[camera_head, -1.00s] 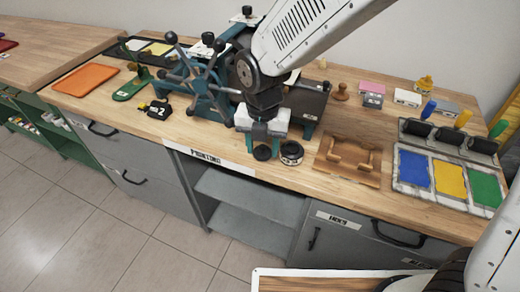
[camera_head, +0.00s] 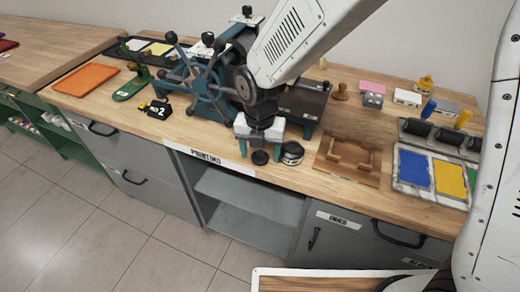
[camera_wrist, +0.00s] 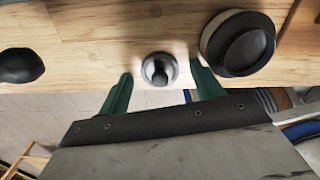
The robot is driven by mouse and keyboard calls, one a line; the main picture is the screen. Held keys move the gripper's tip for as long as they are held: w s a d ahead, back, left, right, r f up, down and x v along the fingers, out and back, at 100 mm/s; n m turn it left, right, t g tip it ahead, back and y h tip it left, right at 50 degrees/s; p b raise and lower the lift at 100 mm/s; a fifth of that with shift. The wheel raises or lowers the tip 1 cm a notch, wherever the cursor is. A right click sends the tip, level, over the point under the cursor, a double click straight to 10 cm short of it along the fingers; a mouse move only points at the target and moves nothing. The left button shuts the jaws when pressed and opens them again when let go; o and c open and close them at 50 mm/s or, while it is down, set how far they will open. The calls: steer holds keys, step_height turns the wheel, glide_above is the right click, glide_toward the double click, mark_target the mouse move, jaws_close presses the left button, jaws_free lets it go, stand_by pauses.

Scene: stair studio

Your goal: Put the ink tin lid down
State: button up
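My gripper (camera_head: 261,147) is low over the front edge of the workbench. Its two green fingers (camera_wrist: 160,80) stand apart. The dark round ink tin lid (camera_head: 260,157) is just below and between the fingers in the head view. In the wrist view a small grey round piece, apparently the lid (camera_wrist: 158,70), shows between the fingertips, with bare wood visible on both sides. The ink tin (camera_head: 292,153), black on top with a pale rim, stands just right of the lid; it is large at upper right in the wrist view (camera_wrist: 240,42).
The teal press (camera_head: 205,90) stands behind and left of my gripper. A wooden holder (camera_head: 350,158) is right of the tin, and the ink tray (camera_head: 403,190) lies beyond it. The number block (camera_head: 157,110) is at left. The bench front edge is very close.

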mark_target(260, 152)
step_height(260, 152, up, 12)
steer(key=shift+r, duration=0.15)
stand_by(0.5)
steer(key=s+d+r+m, duration=0.3)
steer(key=d+r+m, duration=0.1)
steer(key=d+m, duration=0.45)
steer(key=s+d+r+m, duration=0.3)
steer(key=d+r+m, duration=0.1)
steer(key=d+m, duration=0.5)
steer(key=s+d+m+t, duration=0.1)
steer(key=s+d+m, duration=1)
steer(key=m, duration=0.5)
steer(key=shift+s+d+r+m, duration=0.15)
steer(key=shift+s+m, duration=0.2)
steer(key=shift+s, duration=0.65)
